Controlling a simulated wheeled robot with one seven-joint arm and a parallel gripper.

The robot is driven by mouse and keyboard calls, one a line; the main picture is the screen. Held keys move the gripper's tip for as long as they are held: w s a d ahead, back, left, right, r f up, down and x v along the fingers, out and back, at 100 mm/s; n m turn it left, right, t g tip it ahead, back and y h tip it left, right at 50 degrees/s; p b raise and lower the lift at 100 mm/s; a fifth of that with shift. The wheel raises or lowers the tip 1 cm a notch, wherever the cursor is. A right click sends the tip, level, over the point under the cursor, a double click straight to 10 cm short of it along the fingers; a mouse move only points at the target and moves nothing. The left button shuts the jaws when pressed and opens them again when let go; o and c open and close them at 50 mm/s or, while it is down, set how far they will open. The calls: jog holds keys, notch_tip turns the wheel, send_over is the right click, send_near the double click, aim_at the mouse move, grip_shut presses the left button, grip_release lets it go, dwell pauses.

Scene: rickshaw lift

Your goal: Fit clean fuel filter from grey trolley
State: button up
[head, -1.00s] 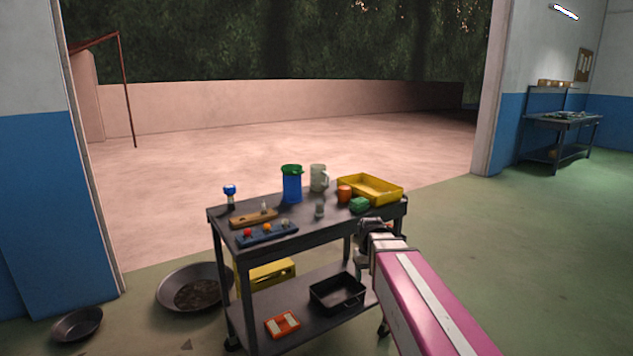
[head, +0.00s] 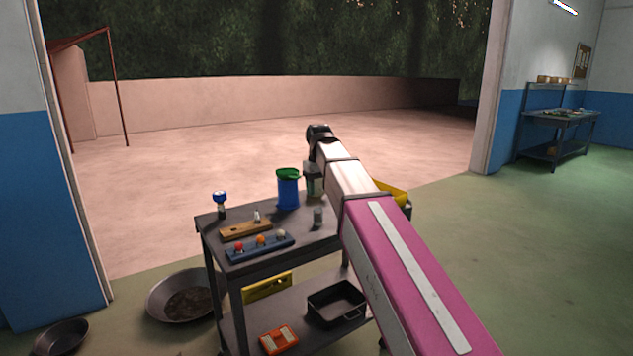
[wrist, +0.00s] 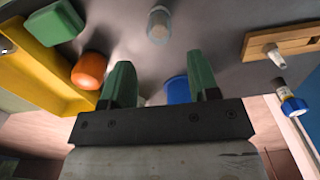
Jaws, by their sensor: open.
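The grey trolley (head: 300,240) stands ahead with small items on its top. I cannot tell for sure which is the clean fuel filter. A small clear grey cylinder (head: 318,217) stands upright near the middle of the top; it also shows in the wrist view (wrist: 159,25). A small pale spouted part (head: 257,217) stands on a wooden block (head: 245,231). A blue-topped pale part (head: 220,203) stands at the back left corner. My gripper (wrist: 158,72) points down over the trolley with green fingers apart and nothing between them. The cylinder is apart from the fingers.
A blue jug (head: 288,190) stands close to my gripper. A yellow tray (head: 392,191) is partly hidden by my arm. An orange cup (wrist: 89,70) and green block (wrist: 55,22) sit beside it. A blue rack (head: 260,247) holds coloured knobs. Pans lie on the floor at left.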

aim_at(318, 211)
jog(key=shift+w+a+r, duration=0.1)
jog(key=shift+w+r, duration=0.05)
jog(key=shift+w, duration=0.2)
jog(key=shift+f, duration=4.95)
jog(key=c, duration=0.7)
jog(key=shift+c, duration=0.2)
jog(key=shift+r, duration=0.15)
jog(key=shift+r, duration=3.35)
